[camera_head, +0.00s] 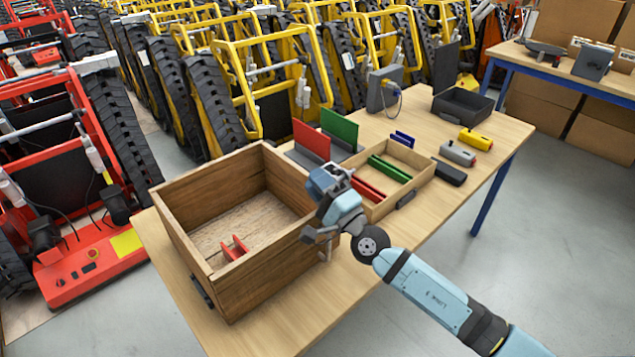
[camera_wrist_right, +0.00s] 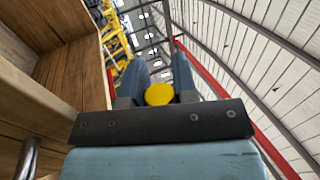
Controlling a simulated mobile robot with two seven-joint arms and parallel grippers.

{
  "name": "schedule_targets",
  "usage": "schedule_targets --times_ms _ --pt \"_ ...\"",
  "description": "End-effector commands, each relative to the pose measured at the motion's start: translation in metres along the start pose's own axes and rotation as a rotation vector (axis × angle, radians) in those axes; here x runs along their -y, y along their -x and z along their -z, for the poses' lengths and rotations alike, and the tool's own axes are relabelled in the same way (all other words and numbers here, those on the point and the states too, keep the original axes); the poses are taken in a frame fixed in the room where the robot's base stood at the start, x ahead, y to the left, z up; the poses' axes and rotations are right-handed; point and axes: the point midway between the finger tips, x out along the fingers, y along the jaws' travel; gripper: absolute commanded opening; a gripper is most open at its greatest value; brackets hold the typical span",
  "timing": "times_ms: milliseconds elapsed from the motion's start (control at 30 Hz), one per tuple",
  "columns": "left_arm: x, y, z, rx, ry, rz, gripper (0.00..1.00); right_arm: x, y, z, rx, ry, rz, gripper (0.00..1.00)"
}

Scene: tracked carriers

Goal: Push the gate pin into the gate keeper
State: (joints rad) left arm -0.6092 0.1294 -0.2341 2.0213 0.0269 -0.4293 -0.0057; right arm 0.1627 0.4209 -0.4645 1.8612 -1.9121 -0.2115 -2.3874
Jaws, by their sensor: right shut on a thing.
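My right gripper (camera_head: 321,182) is beside the right wall of the large wooden crate on the bench. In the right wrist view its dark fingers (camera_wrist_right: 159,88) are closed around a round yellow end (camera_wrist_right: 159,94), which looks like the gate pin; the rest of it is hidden. A silver rod (camera_wrist_right: 28,158) shows at the lower left of that view, near the wood. I cannot make out the gate keeper for certain. My left gripper is not in view.
The wooden crate (camera_head: 180,212) holds a red part (camera_head: 235,248). A shallow wooden tray (camera_head: 412,158) with red and green bars lies behind my gripper. Upright red (camera_head: 311,141) and green (camera_head: 340,129) plates stand nearby. Yellow carriers stand beyond the bench; the bench's front edge is clear.

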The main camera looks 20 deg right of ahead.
Motion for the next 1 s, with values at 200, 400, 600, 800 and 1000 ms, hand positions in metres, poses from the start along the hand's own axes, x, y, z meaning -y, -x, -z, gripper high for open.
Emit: schedule_targets --times_ms 200,400,600,800,1000 --pt "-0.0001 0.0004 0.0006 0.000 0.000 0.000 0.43 0.0003 -0.0001 0.0001 0.000 0.000 0.000 0.02" --pt "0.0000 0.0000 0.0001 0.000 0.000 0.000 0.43 0.0001 0.0000 0.0011 0.000 0.000 0.000 0.02" --pt "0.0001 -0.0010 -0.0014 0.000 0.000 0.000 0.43 -0.0002 0.0001 0.0048 0.000 0.001 0.000 0.02" --pt "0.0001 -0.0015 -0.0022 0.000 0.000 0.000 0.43 0.0003 -0.0001 0.0082 0.000 0.001 0.000 0.33" --pt "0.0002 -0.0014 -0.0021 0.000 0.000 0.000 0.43 0.0002 -0.0001 0.0080 0.000 0.001 0.000 0.56"
